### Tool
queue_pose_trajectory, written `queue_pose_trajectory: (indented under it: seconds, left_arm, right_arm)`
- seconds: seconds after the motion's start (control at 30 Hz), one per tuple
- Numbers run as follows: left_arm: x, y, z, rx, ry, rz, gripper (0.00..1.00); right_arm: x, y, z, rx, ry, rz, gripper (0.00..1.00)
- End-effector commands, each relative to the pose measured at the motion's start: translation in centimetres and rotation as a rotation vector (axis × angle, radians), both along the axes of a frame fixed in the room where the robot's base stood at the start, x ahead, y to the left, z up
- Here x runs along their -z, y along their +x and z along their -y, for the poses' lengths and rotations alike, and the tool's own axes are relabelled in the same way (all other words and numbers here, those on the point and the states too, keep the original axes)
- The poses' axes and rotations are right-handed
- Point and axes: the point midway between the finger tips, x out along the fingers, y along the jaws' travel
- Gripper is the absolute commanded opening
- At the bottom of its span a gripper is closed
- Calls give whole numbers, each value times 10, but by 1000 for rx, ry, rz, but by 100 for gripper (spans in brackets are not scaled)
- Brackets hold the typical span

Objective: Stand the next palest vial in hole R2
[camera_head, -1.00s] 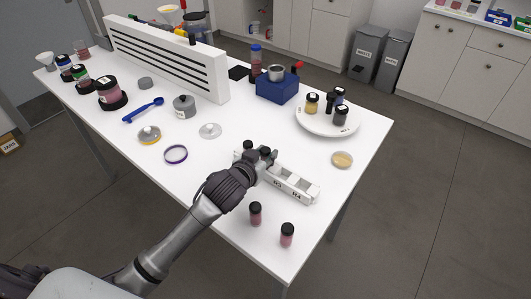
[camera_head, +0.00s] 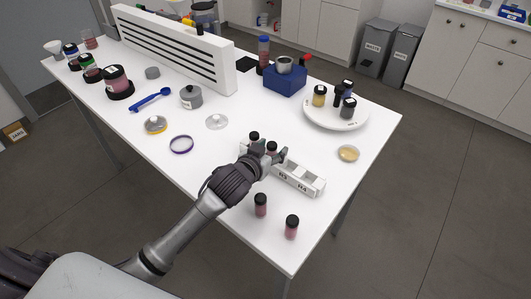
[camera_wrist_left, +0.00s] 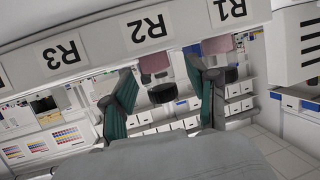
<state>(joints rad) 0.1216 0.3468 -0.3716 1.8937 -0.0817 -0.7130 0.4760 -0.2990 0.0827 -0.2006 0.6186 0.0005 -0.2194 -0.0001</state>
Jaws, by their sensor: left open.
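The white rack (camera_head: 313,188) stands on the table, with labels R3 and R4 readable in the head view. A pink vial with a black cap (camera_wrist_left: 154,64) stands at the R2 label (camera_wrist_left: 147,26) in the left wrist view. A second pink vial (camera_wrist_left: 218,42) stands at R1. My left gripper (camera_head: 276,155) is open at the rack; its green-padded fingers (camera_wrist_left: 163,100) are apart, on either side of the R2 vial's cap. The R3 and R4 holes look empty. Two more capped vials, (camera_head: 261,206) and (camera_head: 292,228), stand on the table in front of the rack. My right gripper is not in view.
A white round plate (camera_head: 336,122) with several small jars stands behind the rack. A purple ring (camera_head: 181,144) and a clear lid (camera_head: 217,121) lie at left. The table's front edge is close to the loose vials.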

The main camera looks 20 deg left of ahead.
Motion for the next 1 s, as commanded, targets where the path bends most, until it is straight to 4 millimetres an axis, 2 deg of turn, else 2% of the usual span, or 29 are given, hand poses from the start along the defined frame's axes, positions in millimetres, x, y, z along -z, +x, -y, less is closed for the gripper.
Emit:
queue_pose_trajectory:
  seconds: [0.17,0.4,0.53,0.7,1.0]
  left_arm:
    - [-9,-26,-4,1,0,0,59]
    - [-26,-75,-11,1,0,-1,59]
    - [-33,-94,-14,0,0,-1,59]
    - [-39,-106,-16,0,1,1,59]
    - [-40,-108,-16,0,0,1,59]
  right_arm:
    - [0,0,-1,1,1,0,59]
    - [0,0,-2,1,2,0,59]
    - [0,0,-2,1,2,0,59]
    - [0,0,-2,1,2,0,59]
    - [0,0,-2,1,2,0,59]
